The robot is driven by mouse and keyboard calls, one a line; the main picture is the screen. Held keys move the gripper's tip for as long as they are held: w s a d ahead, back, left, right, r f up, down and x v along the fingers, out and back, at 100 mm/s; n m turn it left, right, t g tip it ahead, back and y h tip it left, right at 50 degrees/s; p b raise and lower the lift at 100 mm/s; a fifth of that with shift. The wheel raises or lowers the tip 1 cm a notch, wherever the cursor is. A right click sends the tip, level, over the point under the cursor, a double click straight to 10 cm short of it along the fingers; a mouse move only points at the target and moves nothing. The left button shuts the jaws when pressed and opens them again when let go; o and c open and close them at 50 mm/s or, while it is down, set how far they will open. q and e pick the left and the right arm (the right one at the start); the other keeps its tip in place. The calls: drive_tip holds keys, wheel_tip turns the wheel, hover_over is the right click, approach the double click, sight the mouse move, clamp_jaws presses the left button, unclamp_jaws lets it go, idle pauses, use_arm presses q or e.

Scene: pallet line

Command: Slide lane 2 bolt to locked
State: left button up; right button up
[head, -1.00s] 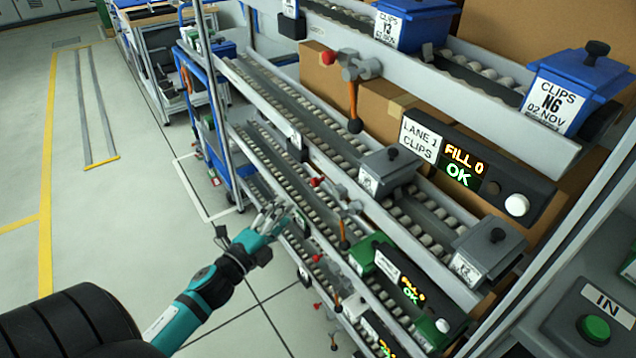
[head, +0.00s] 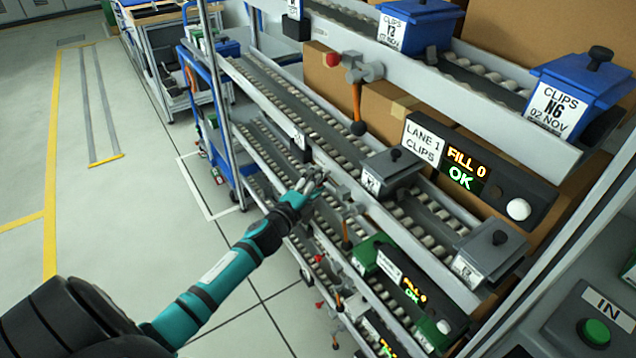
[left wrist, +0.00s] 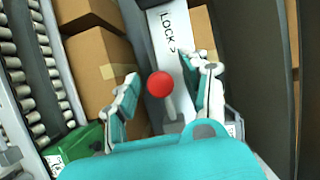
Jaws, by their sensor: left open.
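The bolt's red ball knob (left wrist: 160,84) stands on a light grey stem in the left wrist view, between the two spread fingers of my left gripper (left wrist: 162,92). I see a gap on each side, so the gripper is open around the knob, not gripping it. A white plate marked LOCK (left wrist: 168,30) with an arrow lies beyond the knob. In the head view my left gripper (head: 315,180) is at the second rail down and hides this knob; the bolt's grey bracket (head: 343,194) shows just right of the fingers. My right gripper is in neither view.
Above is the lane 1 bolt with a red knob (head: 331,60) and an orange lever (head: 356,103). A second orange lever (head: 346,232) hangs below my gripper. Grey bins (head: 392,170) and a green bin (head: 371,251) sit on the rollers. The floor at left is clear.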

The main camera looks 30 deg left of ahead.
sight(336, 188)
use_arm(q)
clamp_jaws()
drive_tip(key=shift+d, duration=0.1)
idle(0.3)
drive_tip(key=d, duration=0.1)
drive_tip(key=s+d, duration=0.1)
drive_tip(key=d, duration=0.2)
drive_tip(key=shift+s+d+f+p, duration=0.15)
drive_tip(key=shift+s+f+p, duration=0.05)
drive_tip(key=shift+s+p, duration=0.15)
